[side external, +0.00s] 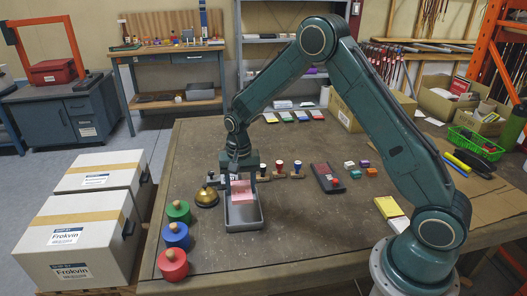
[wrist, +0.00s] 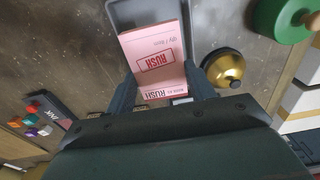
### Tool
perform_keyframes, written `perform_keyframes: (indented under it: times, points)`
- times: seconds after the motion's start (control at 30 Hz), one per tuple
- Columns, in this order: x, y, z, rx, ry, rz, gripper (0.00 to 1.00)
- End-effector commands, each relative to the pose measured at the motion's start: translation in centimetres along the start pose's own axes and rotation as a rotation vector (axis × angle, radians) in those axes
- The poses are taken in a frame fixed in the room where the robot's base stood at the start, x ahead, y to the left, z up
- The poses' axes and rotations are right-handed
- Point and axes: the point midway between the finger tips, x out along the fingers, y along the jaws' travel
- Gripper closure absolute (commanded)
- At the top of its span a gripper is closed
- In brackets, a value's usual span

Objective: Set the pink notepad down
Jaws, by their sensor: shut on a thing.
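The pink notepad (side external: 242,190) carries red "RUSH" print, which is readable in the wrist view (wrist: 155,55). My gripper (side external: 240,178) points down and is shut on the notepad, one finger on each side of it. A grey metal tray (side external: 244,219) lies on the table under the notepad. In the wrist view the tray's rim (wrist: 122,14) shows behind the notepad. The notepad is over the tray or partly in it; whether it touches the tray's floor I cannot tell.
A brass bell (side external: 206,196) stands just left of the tray. Green, blue and red round pieces (side external: 173,262) line the table's left edge. Stamps (side external: 297,168) stand behind the tray. A dark ink pad (side external: 327,177) lies to the right. The table in front of the tray is clear.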

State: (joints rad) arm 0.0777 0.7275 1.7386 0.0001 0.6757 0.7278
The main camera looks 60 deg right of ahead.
Motion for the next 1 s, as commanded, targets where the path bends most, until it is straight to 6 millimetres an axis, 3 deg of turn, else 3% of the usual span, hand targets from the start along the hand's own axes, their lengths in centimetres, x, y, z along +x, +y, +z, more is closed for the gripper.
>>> perform_keyframes:
  times: [0.13,0.47,0.8,1.0]
  points:
    - [1.9,0.0,0.0,0.0,-0.002,0.002,0.7]
    - [2.6,0.0,0.0,0.0,0.0,0.0,0.7]
    - [6.0,0.0,0.0,0.0,-0.001,0.001,0.7]
    - [6.7,0.0,0.0,0.0,0.001,-0.001,0.7]
